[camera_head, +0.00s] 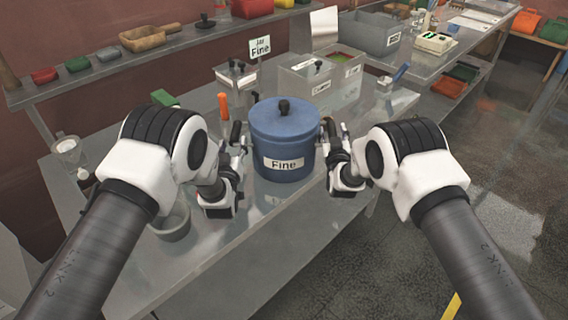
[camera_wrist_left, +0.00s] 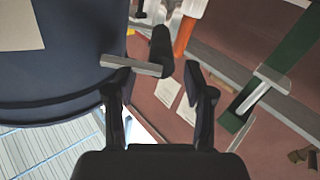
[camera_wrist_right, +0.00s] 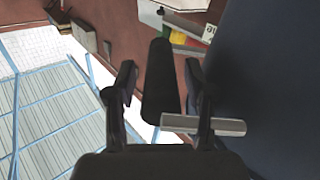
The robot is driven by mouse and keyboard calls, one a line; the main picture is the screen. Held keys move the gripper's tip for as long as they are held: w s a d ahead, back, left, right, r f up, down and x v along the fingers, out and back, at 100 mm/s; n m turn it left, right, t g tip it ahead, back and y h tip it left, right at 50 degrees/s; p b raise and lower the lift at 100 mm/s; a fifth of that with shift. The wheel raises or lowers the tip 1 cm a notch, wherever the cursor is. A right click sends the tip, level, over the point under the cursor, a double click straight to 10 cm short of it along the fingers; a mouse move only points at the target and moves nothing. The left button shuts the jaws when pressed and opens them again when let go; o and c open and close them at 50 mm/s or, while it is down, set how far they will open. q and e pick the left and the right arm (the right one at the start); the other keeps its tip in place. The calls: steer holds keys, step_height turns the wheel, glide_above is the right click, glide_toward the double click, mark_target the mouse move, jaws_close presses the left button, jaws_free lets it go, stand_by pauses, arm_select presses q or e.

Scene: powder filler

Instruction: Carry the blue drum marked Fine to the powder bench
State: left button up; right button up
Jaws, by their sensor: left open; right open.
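The blue drum (camera_head: 285,143) with a black-knobbed lid and a white "Fine" label stands upright on the metal bench (camera_head: 150,270). My left gripper (camera_head: 237,160) is at its left side, open. In the left wrist view the black left handle (camera_wrist_left: 160,48) on its metal bracket lies at the open fingertips, roughly in line with the gap. My right gripper (camera_head: 335,160) is at the drum's right side, open. In the right wrist view the black right handle (camera_wrist_right: 160,80) lies between the spread fingers. The drum wall fills the side of both wrist views.
A sign reading "Jar Fine" (camera_head: 260,47) stands behind the drum. Clear bins (camera_head: 320,75) are behind it, and an orange-handled tool (camera_head: 223,106) is behind left. A grey bowl (camera_head: 172,220) sits front left. Another bench with a grey box (camera_head: 368,33) is at back right. Open floor is right.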

steer(key=shift+s, duration=0.1)
arm_select(q)
steer(key=s, duration=0.6)
steer(key=shift+s, duration=0.2)
arm_select(e)
steer(key=s, duration=1.2)
